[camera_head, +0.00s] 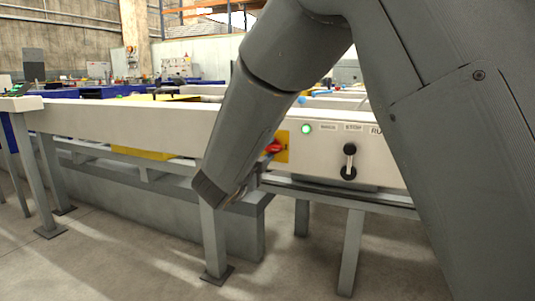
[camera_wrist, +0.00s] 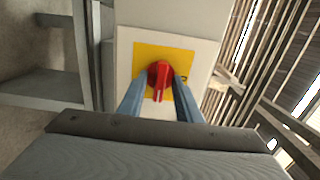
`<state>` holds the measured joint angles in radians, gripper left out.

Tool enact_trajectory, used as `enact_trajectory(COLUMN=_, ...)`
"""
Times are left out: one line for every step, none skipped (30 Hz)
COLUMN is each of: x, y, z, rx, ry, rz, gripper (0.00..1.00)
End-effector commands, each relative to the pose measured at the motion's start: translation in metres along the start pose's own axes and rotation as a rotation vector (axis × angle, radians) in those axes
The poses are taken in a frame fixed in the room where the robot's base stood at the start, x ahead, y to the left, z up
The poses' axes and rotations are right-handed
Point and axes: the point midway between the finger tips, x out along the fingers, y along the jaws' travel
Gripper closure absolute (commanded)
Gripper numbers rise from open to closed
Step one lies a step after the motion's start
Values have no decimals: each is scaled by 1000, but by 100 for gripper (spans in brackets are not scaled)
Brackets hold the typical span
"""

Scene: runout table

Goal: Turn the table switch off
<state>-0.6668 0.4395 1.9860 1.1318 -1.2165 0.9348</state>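The table switch is a red rotary knob (camera_head: 274,146) on a yellow plate (camera_head: 284,153), on the white side beam of the runout table. In the wrist view the red knob (camera_wrist: 160,73) sits on the yellow plate (camera_wrist: 181,55), its grip bar pointing down the picture. My gripper (camera_wrist: 160,84) is open. Its two blue-grey fingers stand on either side of the knob, with the bar between them. I cannot tell whether they touch it. In the head view my arm hides the fingers and part of the plate.
A green lamp (camera_head: 306,129) is lit right of the switch. A black lever (camera_head: 349,161) sits below the STOP label. The white beam (camera_head: 130,121) runs left, with grey legs (camera_head: 352,250) below. Open concrete floor (camera_head: 110,260) lies in front.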

Motion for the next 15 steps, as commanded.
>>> enact_trajectory(x=1, y=0, z=0, rx=0, ry=0, rz=0, gripper=69)
enact_trajectory(x=1, y=0, z=0, rx=0, ry=0, rz=0, gripper=69)
enact_trajectory(x=1, y=0, z=0, rx=0, ry=0, rz=0, gripper=69)
enact_trajectory(x=1, y=0, z=0, rx=0, ry=0, rz=0, gripper=69)
enact_trajectory(x=1, y=0, z=0, rx=0, ry=0, rz=0, gripper=69)
enact_trajectory(x=1, y=0, z=0, rx=0, ry=0, rz=0, gripper=69)
enact_trajectory(x=1, y=0, z=0, rx=0, ry=0, rz=0, gripper=69)
enact_trajectory(x=1, y=0, z=0, rx=0, ry=0, rz=0, gripper=74)
enact_trajectory(x=1, y=0, z=0, rx=0, ry=0, rz=0, gripper=81)
enact_trajectory(x=1, y=0, z=0, rx=0, ry=0, rz=0, gripper=86)
enact_trajectory(x=1, y=0, z=0, rx=0, ry=0, rz=0, gripper=91)
enact_trajectory(x=1, y=0, z=0, rx=0, ry=0, rz=0, gripper=97)
enact_trajectory(x=1, y=0, z=0, rx=0, ry=0, rz=0, gripper=100)
enact_trajectory(x=1, y=0, z=0, rx=0, ry=0, rz=0, gripper=100)
enact_trajectory(x=1, y=0, z=0, rx=0, ry=0, rz=0, gripper=100)
